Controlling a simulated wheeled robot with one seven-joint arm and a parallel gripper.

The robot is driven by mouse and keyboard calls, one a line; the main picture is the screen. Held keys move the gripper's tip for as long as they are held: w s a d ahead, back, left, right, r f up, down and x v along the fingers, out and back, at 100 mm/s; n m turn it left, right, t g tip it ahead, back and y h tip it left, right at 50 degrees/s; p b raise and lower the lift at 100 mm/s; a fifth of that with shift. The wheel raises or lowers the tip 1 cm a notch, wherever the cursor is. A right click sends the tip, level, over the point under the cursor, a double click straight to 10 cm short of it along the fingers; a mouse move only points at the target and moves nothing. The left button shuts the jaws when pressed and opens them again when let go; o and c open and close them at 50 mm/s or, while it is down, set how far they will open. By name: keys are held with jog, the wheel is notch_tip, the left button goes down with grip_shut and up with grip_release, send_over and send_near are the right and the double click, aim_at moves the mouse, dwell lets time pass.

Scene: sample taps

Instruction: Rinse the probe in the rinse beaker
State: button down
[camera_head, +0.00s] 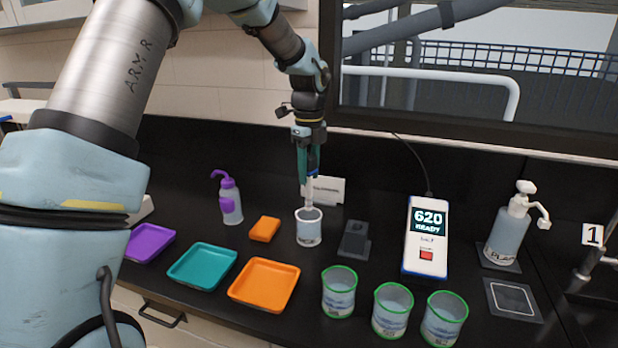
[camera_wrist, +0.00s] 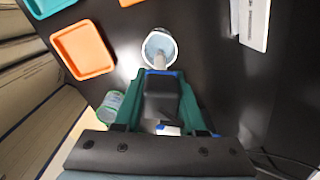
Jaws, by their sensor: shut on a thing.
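My gripper (camera_head: 309,172) is shut on the probe (camera_head: 309,191), which hangs upright with its pale shaft pointing down. In the wrist view the probe's dark body (camera_wrist: 162,97) sits between the green fingers. The rinse beaker (camera_head: 309,232), clear with a white rim and no green ring, stands directly below my gripper. The shaft's lower end is at the beaker's mouth and seems to enter it; how deep the tip is, I cannot tell. The wrist view also shows the shaft over the mouth of the beaker (camera_wrist: 147,48).
Three green-rimmed beakers (camera_head: 339,293) (camera_head: 392,311) (camera_head: 444,320) stand at the front. A meter (camera_head: 426,240) reads "620 READY". A dark holder (camera_head: 354,239), orange block (camera_head: 264,229), wash bottle (camera_head: 230,203), pump bottle (camera_head: 508,235) and purple, teal and orange trays (camera_head: 264,307) surround the beaker.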

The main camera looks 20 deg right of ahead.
aim_at(309, 155)
jog(key=shift+r, duration=0.2)
dwell(0.4)
jog(key=shift+r, duration=1.55)
